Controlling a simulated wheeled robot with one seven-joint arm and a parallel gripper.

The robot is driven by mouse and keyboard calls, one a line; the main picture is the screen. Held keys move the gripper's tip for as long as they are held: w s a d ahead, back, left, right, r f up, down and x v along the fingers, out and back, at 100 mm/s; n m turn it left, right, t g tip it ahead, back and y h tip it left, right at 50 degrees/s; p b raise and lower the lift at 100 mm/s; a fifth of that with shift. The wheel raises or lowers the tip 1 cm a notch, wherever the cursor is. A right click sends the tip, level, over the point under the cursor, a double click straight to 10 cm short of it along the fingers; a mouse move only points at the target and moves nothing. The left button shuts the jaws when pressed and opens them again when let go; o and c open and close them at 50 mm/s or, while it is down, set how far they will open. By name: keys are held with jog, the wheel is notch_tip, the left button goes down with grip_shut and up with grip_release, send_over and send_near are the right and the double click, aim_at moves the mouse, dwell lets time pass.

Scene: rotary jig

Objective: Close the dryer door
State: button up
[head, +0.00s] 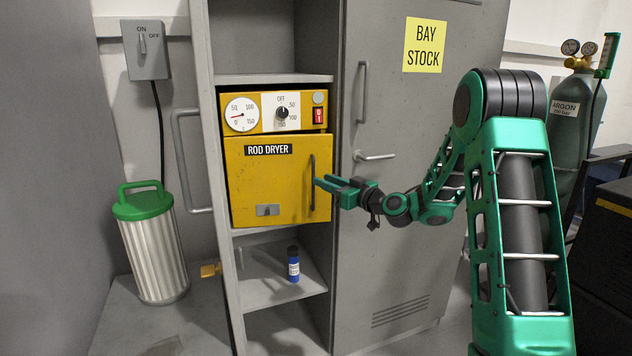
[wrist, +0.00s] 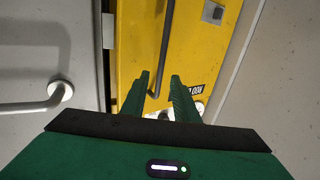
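The rod dryer (head: 263,101) is a yellow box on a cabinet shelf, with a dial, a knob and a red switch above its door. Its yellow door (head: 265,185) covers the front and looks closed or nearly so; I cannot tell whether a small gap remains. A dark upright handle (head: 312,185) is on the door's right side. My gripper (head: 322,184) is open at this handle. In the wrist view, the green fingers (wrist: 160,78) stand apart with the handle (wrist: 160,55) running down between them. Contact is unclear.
The grey locker door (head: 421,200) stands right of the dryer, with a lever handle (head: 375,156) near my gripper. The open cabinet door's handle (head: 184,160) is at left. A blue bottle (head: 293,264) stands on the shelf below. A green-lidded canister (head: 151,245) is at left.

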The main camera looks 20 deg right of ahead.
jog(key=x, duration=0.4)
jog(key=shift+w+a, duration=0.15)
jog(key=shift+w, duration=0.1)
grip_shut()
